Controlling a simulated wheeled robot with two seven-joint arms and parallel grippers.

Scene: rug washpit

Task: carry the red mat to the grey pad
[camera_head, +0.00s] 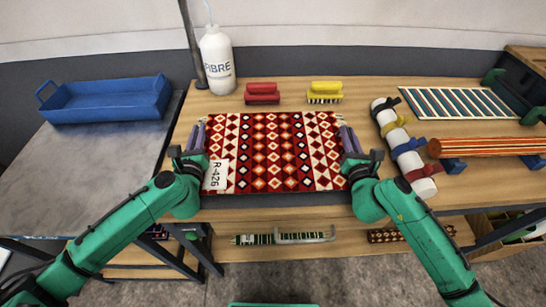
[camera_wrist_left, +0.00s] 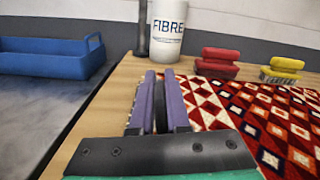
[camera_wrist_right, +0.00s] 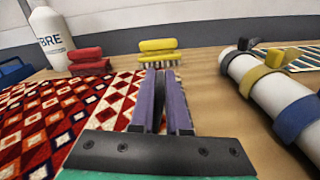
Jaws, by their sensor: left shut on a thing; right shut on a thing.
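The red mat (camera_head: 272,150), patterned with diamonds and a white R-426 tag (camera_head: 217,174), is spread flat over the wooden table. My left gripper (camera_head: 199,136) is shut on its left edge; the purple fingers also show in the left wrist view (camera_wrist_left: 160,100). My right gripper (camera_head: 347,138) is shut on its right edge, as in the right wrist view (camera_wrist_right: 160,100). The fingers hide the gripped edges. A dark grey band (camera_head: 285,199) shows below the mat's front edge; I cannot tell whether it is a pad or shadow. A grey surface (camera_head: 100,160) lies at the left.
A blue tray (camera_head: 108,101) stands on the grey surface. A white FIBRE bottle (camera_head: 217,62), a red brush (camera_head: 262,93) and a yellow brush (camera_head: 324,92) stand behind the mat. A strapped white roll (camera_head: 404,150) lies close to my right gripper. A striped roll (camera_head: 488,147) lies farther right.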

